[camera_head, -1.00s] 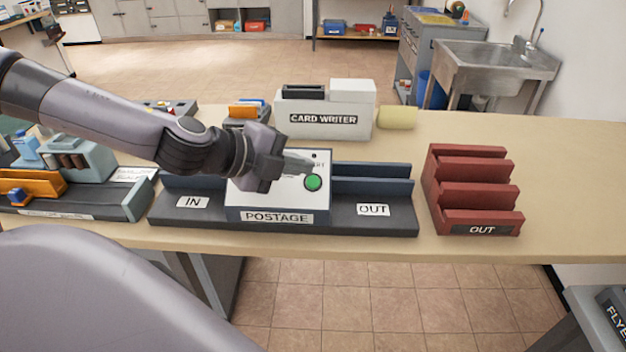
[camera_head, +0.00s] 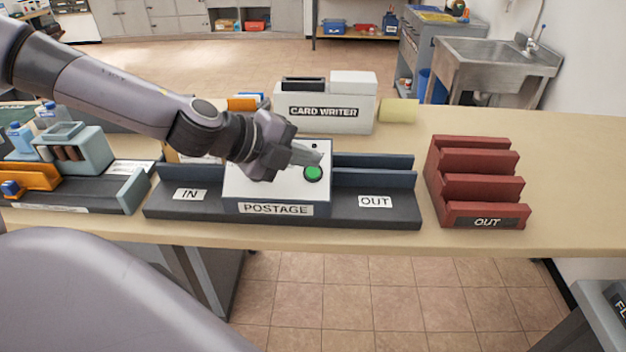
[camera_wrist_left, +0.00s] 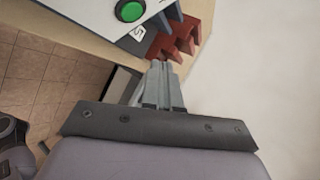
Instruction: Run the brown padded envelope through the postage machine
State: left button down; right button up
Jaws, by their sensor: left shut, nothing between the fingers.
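The postage machine (camera_head: 277,186) stands on the counter, with a dark IN tray (camera_head: 190,208) on its left and an OUT tray (camera_head: 392,210) on its right. A green button (camera_head: 313,173) is on its sloped white face and also shows in the left wrist view (camera_wrist_left: 130,10). My left gripper (camera_head: 318,156) is shut and empty, its tips just above and behind the button in the picture; contact is not visible. A small tan patch (camera_head: 172,156) shows behind the IN tray, mostly hidden by my arm; I cannot tell whether it is the brown padded envelope. The OUT tray looks empty.
A red OUT rack (camera_head: 478,185) stands to the right of the machine. A card writer (camera_head: 323,108) stands behind it. A grey-blue device (camera_head: 70,150) and orange holder (camera_head: 30,178) are at left. The counter's right end (camera_head: 570,180) is clear.

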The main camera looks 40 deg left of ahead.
aim_at(313, 172)
pick_arm(q)
jog(key=shift+w+a+f+b, duration=0.25)
jog(key=shift+w+f+b, duration=0.15)
jog(key=shift+f+b, duration=0.3)
jog(key=shift+w+a+f+b, duration=0.25)
jog(key=shift+w+f+b, duration=0.15)
jog(key=shift+f+b, duration=0.3)
jog(key=shift+w+a+f+b, duration=0.25)
jog(key=shift+w+f+b, duration=0.15)
jog(key=shift+f+b, duration=0.25)
jog(key=shift+f, duration=0.1)
dwell(0.4)
jog(key=shift+w+a+f+b, duration=0.2)
jog(key=shift+f+b, duration=0.1)
jog(key=shift+b, duration=0.1)
